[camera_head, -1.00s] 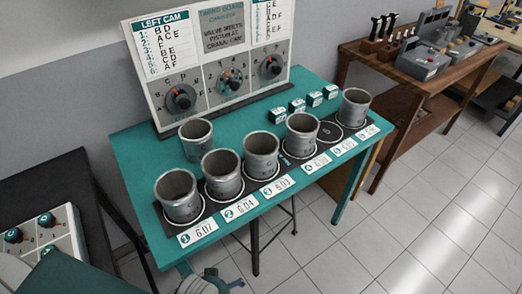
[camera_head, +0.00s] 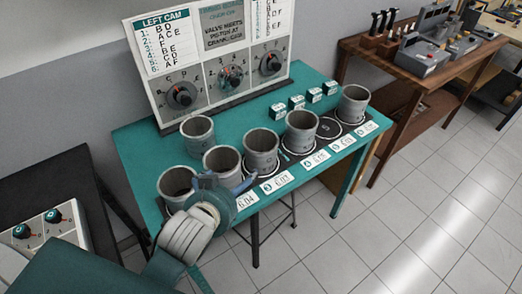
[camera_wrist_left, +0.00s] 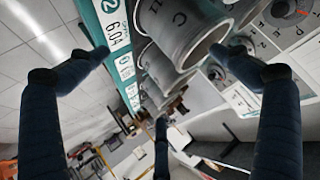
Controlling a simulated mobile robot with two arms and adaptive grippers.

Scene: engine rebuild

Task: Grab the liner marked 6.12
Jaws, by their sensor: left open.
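Several grey cylinder liners stand on the teal table. In the head view, front-row liners are at the front left (camera_head: 172,182), second (camera_head: 222,160), third (camera_head: 261,152), fourth (camera_head: 301,132) and far right (camera_head: 354,105); another liner (camera_head: 197,137) stands behind the row. I cannot read a 6.12 mark on any of them. My left gripper (camera_head: 222,187) is open in front of the two leftmost front liners, partly hiding them. In the left wrist view its open fingers (camera_wrist_left: 160,60) frame a lettered liner (camera_wrist_left: 185,32) beside the 6.04 card (camera_wrist_left: 118,36). My right gripper is out of view.
One place (camera_head: 328,129) in the front row is empty. Small teal blocks (camera_head: 297,103) sit behind the row. A board with dials (camera_head: 225,70) stands at the table's back. A wooden bench (camera_head: 410,75) with tools is to the right.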

